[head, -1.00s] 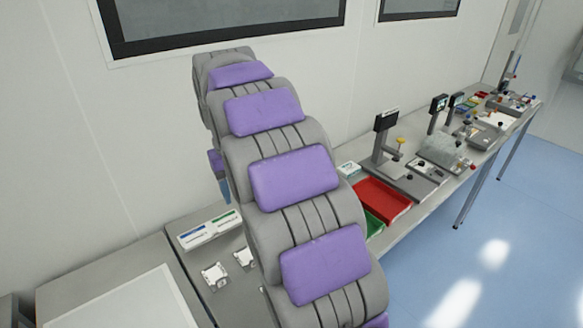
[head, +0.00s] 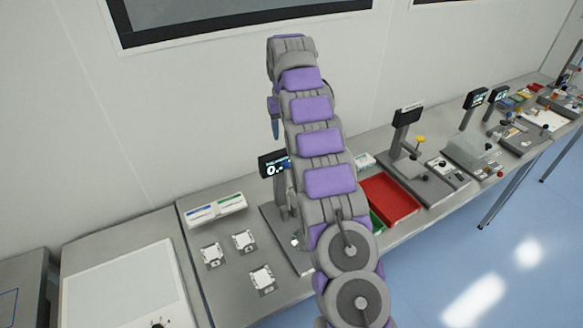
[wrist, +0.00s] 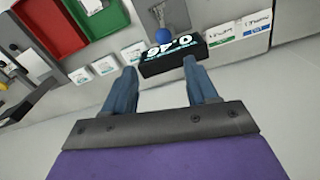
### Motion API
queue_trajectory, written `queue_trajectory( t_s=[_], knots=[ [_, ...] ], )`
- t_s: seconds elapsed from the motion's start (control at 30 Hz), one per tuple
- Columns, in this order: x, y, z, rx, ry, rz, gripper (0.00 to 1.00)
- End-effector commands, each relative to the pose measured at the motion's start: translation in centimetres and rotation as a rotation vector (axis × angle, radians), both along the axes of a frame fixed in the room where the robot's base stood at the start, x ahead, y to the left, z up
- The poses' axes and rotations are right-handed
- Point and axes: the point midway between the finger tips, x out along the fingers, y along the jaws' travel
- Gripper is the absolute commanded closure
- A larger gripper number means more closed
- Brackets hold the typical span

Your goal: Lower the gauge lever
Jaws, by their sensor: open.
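A gauge with a black display stands on the bench; its display (head: 273,164) shows partly in the head view, and my arm hides much of its right side. In the wrist view the display (wrist: 172,56) appears upside down with lit digits, just beyond my fingertips. A blue ball knob (wrist: 163,35) shows behind the display, apparently the lever's end; the lever's arm is not clear. My gripper (wrist: 161,68) is open and empty, its two blue fingers spread toward the display. In the head view one finger (head: 275,127) points down above the gauge.
A red tray (head: 391,199) and a green tray (wrist: 94,14) lie beside the gauge. Several small white parts (head: 243,240) lie left of it. A label box (head: 216,208) stands by the wall. Another gauge (head: 408,116) with a yellow knob stands farther right.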

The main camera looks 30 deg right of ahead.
Motion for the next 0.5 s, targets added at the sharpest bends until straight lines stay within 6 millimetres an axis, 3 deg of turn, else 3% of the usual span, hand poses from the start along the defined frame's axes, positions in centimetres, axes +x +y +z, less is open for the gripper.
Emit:
queue_trajectory(
  t_s=[0.5],
  knots=[
    [-0.2, -0.1, -6.1, 0.000, 0.004, -0.001, 0.43]
  ],
)
